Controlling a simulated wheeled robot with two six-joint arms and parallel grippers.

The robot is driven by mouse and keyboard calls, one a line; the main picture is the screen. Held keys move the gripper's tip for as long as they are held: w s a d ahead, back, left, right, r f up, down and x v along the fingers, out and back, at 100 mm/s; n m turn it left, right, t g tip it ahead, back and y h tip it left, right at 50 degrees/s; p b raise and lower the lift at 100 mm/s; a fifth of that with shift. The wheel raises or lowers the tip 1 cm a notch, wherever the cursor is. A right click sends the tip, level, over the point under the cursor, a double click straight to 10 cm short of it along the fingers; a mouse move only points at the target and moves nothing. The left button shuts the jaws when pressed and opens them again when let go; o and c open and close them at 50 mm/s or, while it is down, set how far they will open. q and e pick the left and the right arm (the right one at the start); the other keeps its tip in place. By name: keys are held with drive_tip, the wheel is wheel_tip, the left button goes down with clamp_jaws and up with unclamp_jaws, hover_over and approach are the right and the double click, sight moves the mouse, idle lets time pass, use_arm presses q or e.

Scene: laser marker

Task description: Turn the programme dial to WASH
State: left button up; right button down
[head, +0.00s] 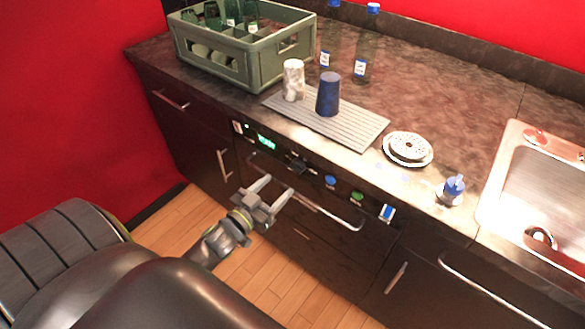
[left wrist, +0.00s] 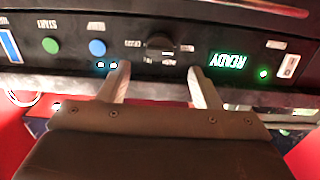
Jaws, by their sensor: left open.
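The programme dial (head: 297,165) is a dark knob on the dishwasher's black control panel, under the counter edge. In the left wrist view the dial (left wrist: 160,43) shows upside down, with small labels around it too blurred to read. A green display (head: 266,142) beside it reads READY in the left wrist view (left wrist: 234,60). My left gripper (head: 273,192) is open and empty in front of the panel, just below the dial. In the left wrist view its two fingers (left wrist: 158,82) stand apart, either side of the dial's line, not visibly touching it. My right gripper is not in view.
A blue button (head: 330,181) and a green button (head: 357,197) sit right of the dial. A bar handle (head: 330,214) runs below the panel. On the counter are a bottle crate (head: 240,62), a ridged mat (head: 350,127) with two cups, bottles, a strainer and a sink (head: 515,180).

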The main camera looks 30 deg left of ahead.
sight(297, 168)
use_arm(q)
drive_tip(key=w, duration=0.5)
drive_tip(key=w+p, duration=0.1)
drive_tip(key=w, duration=0.1)
drive_tip(key=shift+w+d, duration=0.3)
drive_tip(key=shift+w, duration=0.05)
drive_tip(key=c, duration=1)
drive_tip(key=shift+m, duration=0.3)
drive_tip(key=m, duration=0.5)
drive_tip(key=shift+b, duration=0.3)
drive_tip(key=m, duration=0.6)
drive_tip(key=shift+a+b, duration=0.1)
drive_tip(key=shift+b, duration=0.3)
drive_tip(key=shift+m, duration=0.3)
